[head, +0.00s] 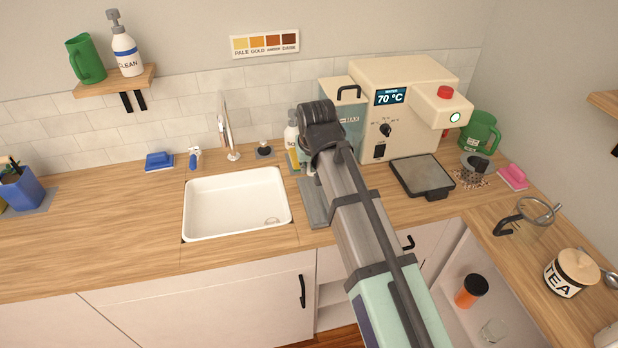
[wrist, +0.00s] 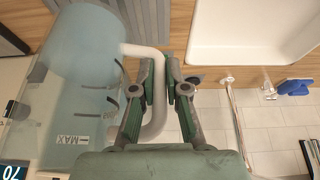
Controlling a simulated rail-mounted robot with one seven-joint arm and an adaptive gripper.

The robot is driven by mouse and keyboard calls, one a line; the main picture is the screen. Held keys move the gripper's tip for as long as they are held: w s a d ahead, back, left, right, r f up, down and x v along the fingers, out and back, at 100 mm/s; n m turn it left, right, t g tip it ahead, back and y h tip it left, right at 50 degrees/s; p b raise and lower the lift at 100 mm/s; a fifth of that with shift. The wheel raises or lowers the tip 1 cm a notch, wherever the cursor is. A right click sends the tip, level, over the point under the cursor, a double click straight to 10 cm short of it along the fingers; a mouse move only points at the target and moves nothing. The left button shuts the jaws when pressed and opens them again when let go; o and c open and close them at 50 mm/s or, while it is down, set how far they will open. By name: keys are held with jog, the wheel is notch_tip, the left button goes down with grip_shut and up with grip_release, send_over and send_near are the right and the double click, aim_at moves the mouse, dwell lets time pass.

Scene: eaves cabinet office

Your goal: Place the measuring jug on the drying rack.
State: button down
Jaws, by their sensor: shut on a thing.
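The measuring jug (wrist: 85,65) is a clear, bluish vessel with dark measuring marks and a pale handle (wrist: 146,51). It fills the left of the wrist view. My gripper (wrist: 158,75) is shut on the handle, with one finger on each side. In the head view my arm hides the fingers and I cannot make out the jug clearly. The drying rack (head: 314,203) is a grey ribbed strip on the counter, right of the sink and partly behind my arm. Its ribs also show at the top of the wrist view (wrist: 152,18). I cannot tell the jug's height above it.
The white sink (head: 236,205) and its tap (head: 228,130) are left of the rack. A beige machine (head: 420,85) with a bluish tank stands behind and right of my arm. A dark scale (head: 422,176) lies in front of it. The counter left of the sink is largely clear.

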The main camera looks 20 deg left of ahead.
jog(key=shift+f+p, duration=0.5)
jog(key=shift+f, duration=2.4)
jog(key=shift+f, duration=0.1)
jog(key=c, duration=1.2)
grip_release()
jog(key=b+v, duration=0.2)
jog(key=v, duration=1)
